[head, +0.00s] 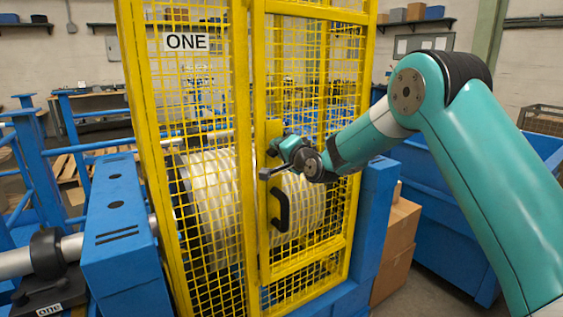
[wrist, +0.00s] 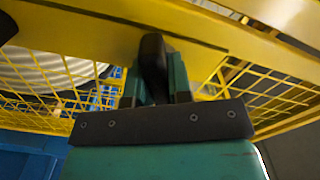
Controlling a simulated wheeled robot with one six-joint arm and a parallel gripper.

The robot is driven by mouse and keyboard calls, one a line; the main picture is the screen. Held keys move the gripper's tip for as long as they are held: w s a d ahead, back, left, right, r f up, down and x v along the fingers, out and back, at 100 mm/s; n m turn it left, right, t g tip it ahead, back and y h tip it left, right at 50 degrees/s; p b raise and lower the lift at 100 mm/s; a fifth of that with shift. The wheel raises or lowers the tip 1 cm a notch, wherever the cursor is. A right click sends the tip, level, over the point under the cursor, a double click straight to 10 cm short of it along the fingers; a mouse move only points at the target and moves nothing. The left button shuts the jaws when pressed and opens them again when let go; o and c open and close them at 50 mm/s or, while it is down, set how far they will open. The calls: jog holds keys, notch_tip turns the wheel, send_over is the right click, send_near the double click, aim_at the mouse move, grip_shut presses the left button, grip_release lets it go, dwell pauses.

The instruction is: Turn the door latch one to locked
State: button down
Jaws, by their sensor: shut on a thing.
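The yellow mesh door (head: 310,150), next to a panel with the sign ONE (head: 186,42), stands closed in the head view. My gripper (head: 276,151) is at the yellow plate on the door's left edge, above a black pull handle (head: 281,211). In the wrist view my gripper (wrist: 154,85) has its two teal fingers shut on the dark latch lever (wrist: 153,50), against the yellow frame (wrist: 200,25). My gripper hides most of the latch in the head view, so I cannot tell its setting.
A large pale ribbed drum (head: 210,195) sits behind the mesh. A blue housing (head: 120,235) with a grey shaft (head: 20,263) stands at the left. Cardboard boxes (head: 398,235) and a blue bin (head: 440,220) stand right of the guard, beneath my arm.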

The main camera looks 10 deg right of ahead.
jog(key=n+b, duration=0.4)
jog(key=b, duration=0.1)
jog(key=n+b, duration=0.2)
jog(key=b, duration=0.1)
jog(key=shift+f+n, duration=0.3)
jog(key=shift+f, duration=0.05)
jog(key=n+b, duration=0.4)
jog(key=shift+r+b, duration=0.1)
jog(key=shift+b, duration=0.25)
jog(key=shift+r+n+b, duration=0.15)
jog(key=shift+n+b, duration=0.7)
jog(key=shift+n, duration=0.15)
jog(key=c, duration=1)
grip_release()
jog(key=shift+d, duration=0.1)
jog(key=shift+c, duration=0.2)
jog(key=b+v, duration=0.3)
jog(key=v, duration=1.4)
jog(key=shift+s, duration=0.2)
